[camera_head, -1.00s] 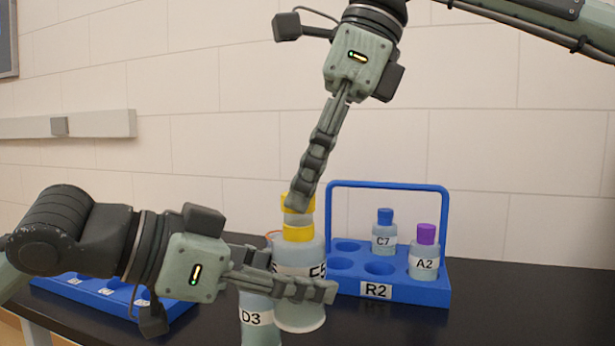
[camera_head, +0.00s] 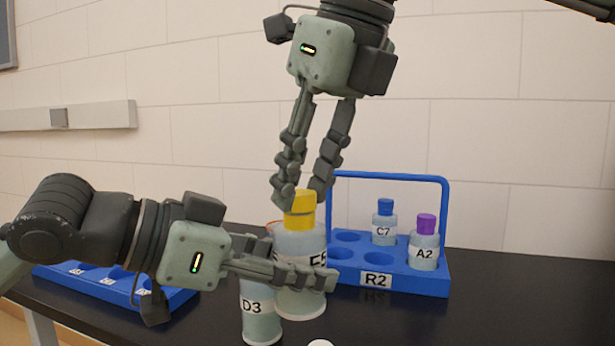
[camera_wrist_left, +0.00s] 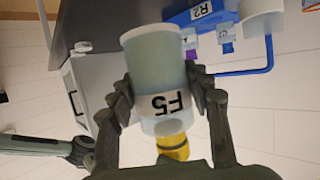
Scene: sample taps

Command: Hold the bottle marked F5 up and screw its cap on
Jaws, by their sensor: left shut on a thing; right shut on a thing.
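The bottle marked F5 (camera_head: 301,243) is pale and upright, with its base a little above the black table. My left gripper (camera_head: 333,279) is shut around its body from the left and partly covers the label. In the left wrist view the bottle (camera_wrist_left: 158,75) shows inverted between both fingers. The yellow cap (camera_head: 301,203) sits at the top of the bottle, with no pale gap below it. It also shows in the left wrist view (camera_wrist_left: 173,148). My right gripper (camera_head: 300,198) comes from above, its fingers on either side of the cap, shut on it. The threads are hidden.
Bottle D3 (camera_head: 259,314) stands close in front of F5, partly behind my left gripper. Blue rack R2 (camera_head: 420,282) at right holds bottles C7 (camera_head: 384,223) and A2 (camera_head: 424,247). Another blue rack (camera_head: 118,290) is behind my left arm. A white round thing (camera_head: 320,343) shows at the bottom edge.

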